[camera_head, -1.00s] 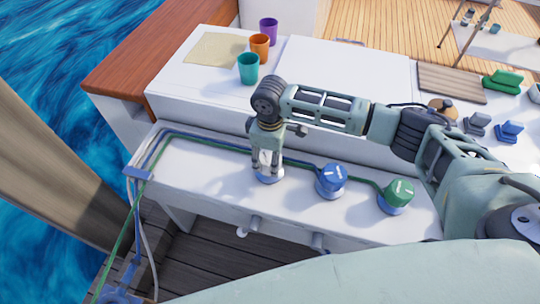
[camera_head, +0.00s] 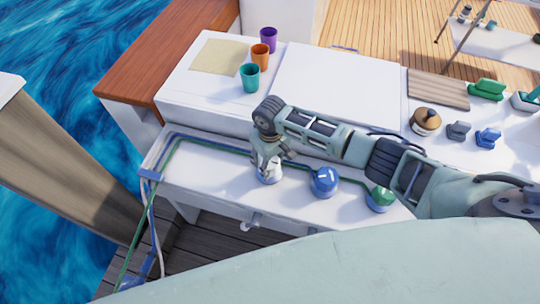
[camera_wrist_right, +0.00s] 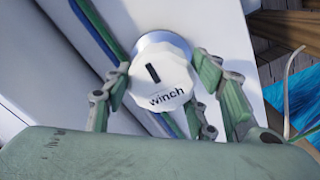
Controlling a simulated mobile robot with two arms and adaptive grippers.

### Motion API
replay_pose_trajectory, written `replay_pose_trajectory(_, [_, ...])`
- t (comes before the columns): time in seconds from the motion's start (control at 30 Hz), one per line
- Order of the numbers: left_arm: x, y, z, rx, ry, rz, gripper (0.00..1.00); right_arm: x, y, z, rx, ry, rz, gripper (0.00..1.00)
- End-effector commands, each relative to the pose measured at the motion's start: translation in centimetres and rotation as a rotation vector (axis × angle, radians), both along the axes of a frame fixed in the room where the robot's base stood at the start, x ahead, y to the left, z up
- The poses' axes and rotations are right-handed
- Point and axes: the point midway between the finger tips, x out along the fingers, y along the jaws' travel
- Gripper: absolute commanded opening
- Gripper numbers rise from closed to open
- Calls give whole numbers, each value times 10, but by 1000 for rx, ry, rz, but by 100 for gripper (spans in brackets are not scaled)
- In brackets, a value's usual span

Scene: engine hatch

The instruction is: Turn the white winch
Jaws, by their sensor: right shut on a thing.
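The white winch (camera_head: 269,175) is a round knob on the white ledge, left of the blue knob. Part of the winch is hidden by the fingers in the head view. My left gripper is not in view.
A blue winch (camera_head: 324,181) and a green winch (camera_head: 380,198) stand to the right on the ledge (camera_head: 210,180). Blue and green ropes (camera_head: 210,142) run along it. Three cups, the nearest teal (camera_head: 250,78), stand on the upper white surface.

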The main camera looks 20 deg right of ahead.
Motion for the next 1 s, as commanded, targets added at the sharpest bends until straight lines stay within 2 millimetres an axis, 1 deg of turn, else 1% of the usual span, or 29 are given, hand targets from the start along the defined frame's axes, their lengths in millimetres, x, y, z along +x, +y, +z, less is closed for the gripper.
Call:
replay_pose_trajectory(0.03, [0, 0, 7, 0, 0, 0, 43, 1, -1, 4, -2, -2, -24, 26])
replay_pose_trajectory(0.2, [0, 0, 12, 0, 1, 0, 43, 2, -2, 3, -2, -3, -79, 26])
replay_pose_trajectory(0.73, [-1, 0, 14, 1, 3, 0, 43, 2, -2, 1, -5, -6, -105, 26])
replay_pose_trajectory(0.77, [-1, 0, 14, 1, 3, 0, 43, 2, -2, 1, -4, -7, -105, 53])
replay_pose_trajectory(0.93, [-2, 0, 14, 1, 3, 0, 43, 2, -2, 1, -3, -5, -105, 68])
replay_pose_trajectory(1.0, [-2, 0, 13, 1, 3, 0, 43, 1, -1, 1, -2, -4, -104, 70])
